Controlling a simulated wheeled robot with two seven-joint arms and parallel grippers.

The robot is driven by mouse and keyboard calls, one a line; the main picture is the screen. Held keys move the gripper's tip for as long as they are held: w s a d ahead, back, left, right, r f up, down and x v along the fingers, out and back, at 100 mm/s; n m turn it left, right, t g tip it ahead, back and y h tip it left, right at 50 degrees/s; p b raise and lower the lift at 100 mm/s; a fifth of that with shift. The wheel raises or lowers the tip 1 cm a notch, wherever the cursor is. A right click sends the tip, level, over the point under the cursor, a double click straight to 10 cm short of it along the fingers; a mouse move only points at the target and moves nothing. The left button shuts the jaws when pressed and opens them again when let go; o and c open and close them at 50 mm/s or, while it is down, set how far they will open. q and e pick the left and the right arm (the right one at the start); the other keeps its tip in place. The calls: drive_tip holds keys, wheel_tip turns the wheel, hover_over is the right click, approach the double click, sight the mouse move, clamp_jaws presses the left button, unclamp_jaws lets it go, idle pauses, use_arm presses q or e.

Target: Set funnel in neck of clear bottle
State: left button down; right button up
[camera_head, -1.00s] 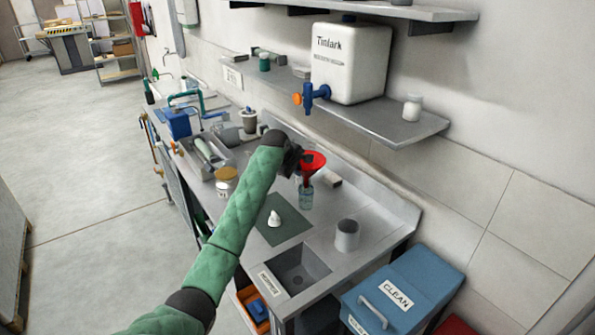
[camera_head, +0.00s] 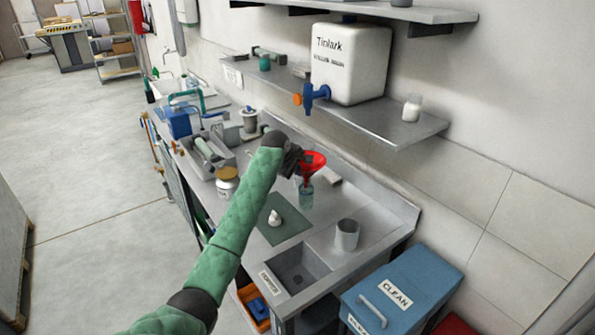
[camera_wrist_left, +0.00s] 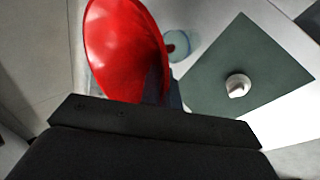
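My left gripper (camera_head: 298,163) is shut on a red funnel (camera_head: 314,161), held tilted with its wide mouth up. The clear bottle (camera_head: 306,198) stands upright on the bench directly below the funnel. In the left wrist view the funnel (camera_wrist_left: 122,45) fills the upper middle, and the bottle (camera_wrist_left: 182,42) shows from above just right of it. The funnel's spout overlaps the bottle's top in the views; I cannot tell whether it is inside the neck or above it. The fingertips are mostly hidden behind the wrist and funnel. My right gripper is out of view.
A green mat (camera_head: 283,222) with a small white item (camera_head: 274,217) lies in front of the bottle. A grey cup (camera_head: 347,234) and a sink (camera_head: 297,268) are nearer. A shelf (camera_head: 385,122) with a white tank (camera_head: 350,62) overhangs behind.

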use_arm(q)
drive_tip(key=shift+f, duration=0.45)
drive_tip(key=c, duration=1.9)
unclamp_jaws()
drive_tip(key=shift+c, duration=0.2)
